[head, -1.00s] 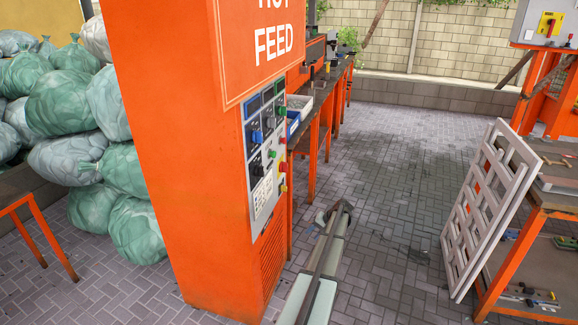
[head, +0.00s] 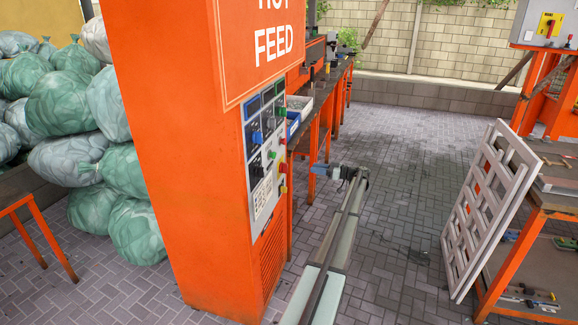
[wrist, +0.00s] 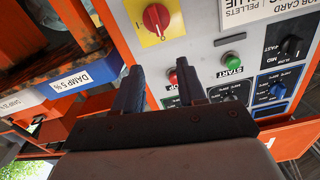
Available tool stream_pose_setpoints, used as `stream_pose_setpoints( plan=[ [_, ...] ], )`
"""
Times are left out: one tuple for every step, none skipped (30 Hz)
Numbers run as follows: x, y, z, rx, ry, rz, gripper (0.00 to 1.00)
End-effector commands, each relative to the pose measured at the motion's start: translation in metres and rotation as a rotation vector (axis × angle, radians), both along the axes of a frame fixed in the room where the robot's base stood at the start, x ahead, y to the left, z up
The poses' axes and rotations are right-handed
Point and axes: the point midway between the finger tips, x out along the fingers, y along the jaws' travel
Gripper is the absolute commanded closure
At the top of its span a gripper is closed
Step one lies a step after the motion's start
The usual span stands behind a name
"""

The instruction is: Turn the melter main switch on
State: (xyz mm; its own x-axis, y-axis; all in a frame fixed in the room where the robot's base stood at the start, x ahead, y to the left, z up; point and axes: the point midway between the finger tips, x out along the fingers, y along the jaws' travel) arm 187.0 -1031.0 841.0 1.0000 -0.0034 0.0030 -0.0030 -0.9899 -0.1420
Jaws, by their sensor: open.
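The orange cabinet (head: 185,150) marked FEED carries a grey control panel (head: 252,212) on its right-hand face. In the wrist view a red rotary switch (wrist: 156,18) sits on a yellow plate (wrist: 138,33) at the top of the panel. No label naming it the melter main switch is readable. In the head view a red knob (head: 283,168) sticks out from the panel's edge. My gripper (head: 314,170) is to the right of the panel, apart from it. In the wrist view my gripper (wrist: 160,74) is open and empty, its fingertips below the red switch.
The panel also has a green START button (wrist: 232,59), a red button (wrist: 173,78), a black knob (wrist: 291,46) and a blue knob (wrist: 277,91). A DAMP bin (wrist: 80,77) is close on the left. A grey box with another red-on-yellow switch (head: 550,25) stands far right.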

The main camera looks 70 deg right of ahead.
Motion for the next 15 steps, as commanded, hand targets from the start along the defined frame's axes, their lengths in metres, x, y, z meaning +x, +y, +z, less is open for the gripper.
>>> stream_pose_setpoints(
  plan=[
    [0.000,0.001,0.000,-0.045,0.001,0.004,0.60],
    [0.000,0.001,0.000,-0.068,0.001,0.005,0.60],
    [0.000,0.001,0.000,-0.094,0.001,0.005,0.60],
    [0.000,0.001,0.000,-0.110,0.001,0.004,0.60],
    [0.000,0.001,0.000,-0.122,0.001,0.004,0.60],
    [0.001,0.001,0.000,-0.134,0.002,0.004,0.60],
    [0.002,0.001,0.000,-0.139,0.002,0.004,0.60],
    [0.003,0.001,0.000,-0.143,0.002,0.004,0.60],
    [0.006,0.001,0.000,-0.145,0.002,0.004,0.60],
    [0.009,0.001,-0.001,-0.146,0.002,0.004,0.60],
    [0.012,0.001,-0.001,-0.146,0.002,0.005,0.60],
    [0.016,0.001,-0.001,-0.145,0.003,0.005,0.60],
    [0.020,0.001,-0.001,-0.145,0.003,0.005,0.60],
    [0.024,0.001,-0.001,-0.145,0.003,0.005,0.60],
    [0.031,0.002,-0.001,-0.144,0.003,0.005,0.60]
  ],
)
